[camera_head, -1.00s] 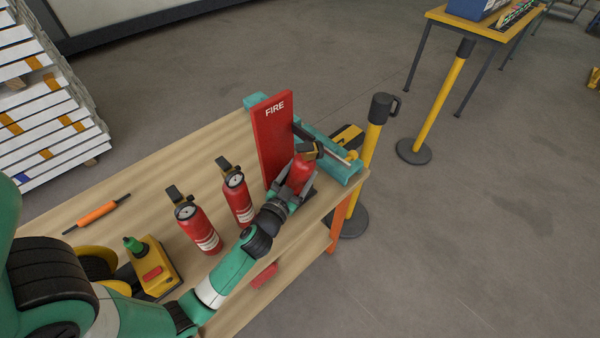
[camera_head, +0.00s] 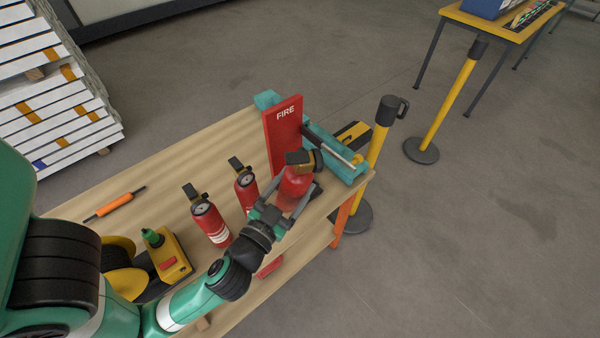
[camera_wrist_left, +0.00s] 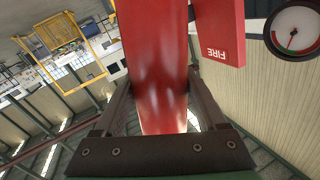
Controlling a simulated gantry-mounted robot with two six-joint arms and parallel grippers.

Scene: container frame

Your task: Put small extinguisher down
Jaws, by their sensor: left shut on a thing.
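My left gripper (camera_head: 284,205) is shut on a small red extinguisher (camera_head: 295,187) near the right end of the wooden table. The extinguisher stands roughly upright in front of the red FIRE panel (camera_head: 283,136), and its base is hidden by the gripper, so I cannot tell if it touches the table. In the left wrist view the red extinguisher body (camera_wrist_left: 160,60) fills the space between the fingers. Two more red extinguishers, one nearer (camera_head: 212,220) and one farther (camera_head: 245,188), stand on the table to the left. My right gripper is not in view.
The wooden table (camera_head: 150,170) holds an orange-handled tool (camera_head: 114,204) and a yellow device (camera_head: 170,258) on the left. A teal bracket (camera_head: 335,150) with a metal rod is behind the held extinguisher. Yellow posts (camera_head: 378,150) stand beyond the table's right end.

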